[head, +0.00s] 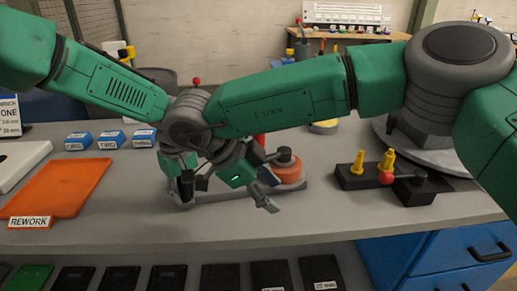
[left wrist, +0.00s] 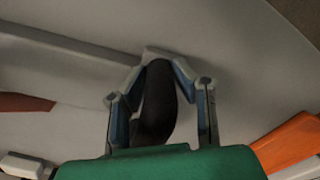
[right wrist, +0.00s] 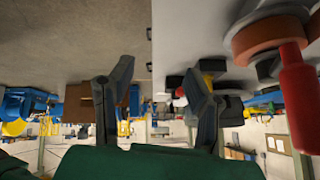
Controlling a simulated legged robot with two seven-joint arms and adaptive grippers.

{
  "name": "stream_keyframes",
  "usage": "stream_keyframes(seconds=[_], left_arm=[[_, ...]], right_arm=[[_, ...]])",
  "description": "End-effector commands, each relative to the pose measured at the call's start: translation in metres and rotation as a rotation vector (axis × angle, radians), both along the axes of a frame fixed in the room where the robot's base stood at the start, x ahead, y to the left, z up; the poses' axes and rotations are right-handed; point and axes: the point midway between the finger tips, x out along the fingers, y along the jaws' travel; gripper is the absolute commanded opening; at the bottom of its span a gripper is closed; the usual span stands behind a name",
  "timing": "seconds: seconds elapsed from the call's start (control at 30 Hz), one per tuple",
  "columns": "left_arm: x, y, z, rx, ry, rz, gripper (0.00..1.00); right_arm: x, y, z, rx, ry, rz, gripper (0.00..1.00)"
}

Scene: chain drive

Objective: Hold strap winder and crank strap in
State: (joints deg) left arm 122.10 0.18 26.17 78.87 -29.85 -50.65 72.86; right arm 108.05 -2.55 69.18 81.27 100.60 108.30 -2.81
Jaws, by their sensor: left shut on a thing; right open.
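The strap winder has an orange-brown spool (head: 288,165) on a grey base, with a red crank grip (head: 260,140) standing up beside it. In the right wrist view the spool (right wrist: 268,40) and the red grip (right wrist: 298,100) are at the upper right. My left gripper (head: 187,185) is shut on the winder's black handle (left wrist: 156,105), at the left end of the base. My right gripper (head: 268,190) is open near the spool. In the right wrist view nothing is between its fingers (right wrist: 152,90). My crossing arms hide part of the winder.
An orange rework tray (head: 65,190) and several small blue boxes (head: 110,139) are on the left. A black fixture (head: 405,187) with yellow pegs and a red ball stands on the right. A blue drawer cabinet (head: 430,262) is below. The bench front is clear.

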Motion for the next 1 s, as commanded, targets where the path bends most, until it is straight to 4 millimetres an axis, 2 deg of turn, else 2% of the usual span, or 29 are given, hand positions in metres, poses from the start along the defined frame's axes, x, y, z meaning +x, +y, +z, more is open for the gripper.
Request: stream_keyframes(seconds=[0.03,0.2,0.3,0.4,0.5,0.67,0.77,1.0], left_arm=[[0.000,0.000,-0.001,0.000,0.001,-0.001,0.00],[-0.001,0.000,-0.001,0.000,0.001,-0.001,0.00],[-0.001,0.000,-0.001,0.000,0.001,-0.001,0.00],[-0.001,0.000,-0.001,0.000,0.001,0.000,0.00],[-0.001,0.000,-0.001,0.000,0.001,0.000,0.00],[-0.001,0.000,-0.001,0.000,0.001,-0.001,0.00],[-0.001,0.000,-0.001,0.000,0.001,-0.001,0.00],[-0.001,0.000,-0.001,0.000,0.001,-0.001,0.00]], right_arm=[[0.012,0.004,0.018,0.096,0.016,-0.113,0.44],[0.068,0.016,0.070,0.354,-0.137,-0.524,0.44],[0.094,0.017,0.098,0.472,-0.203,-0.716,0.44],[0.112,0.016,0.120,0.556,-0.244,-0.851,0.44],[0.122,0.014,0.133,0.604,-0.265,-0.931,0.44],[0.127,0.013,0.129,0.625,-0.274,-0.968,0.44],[0.126,0.013,0.114,0.624,-0.272,-0.966,0.44],[0.126,0.013,0.064,0.623,-0.272,-0.965,0.44]])
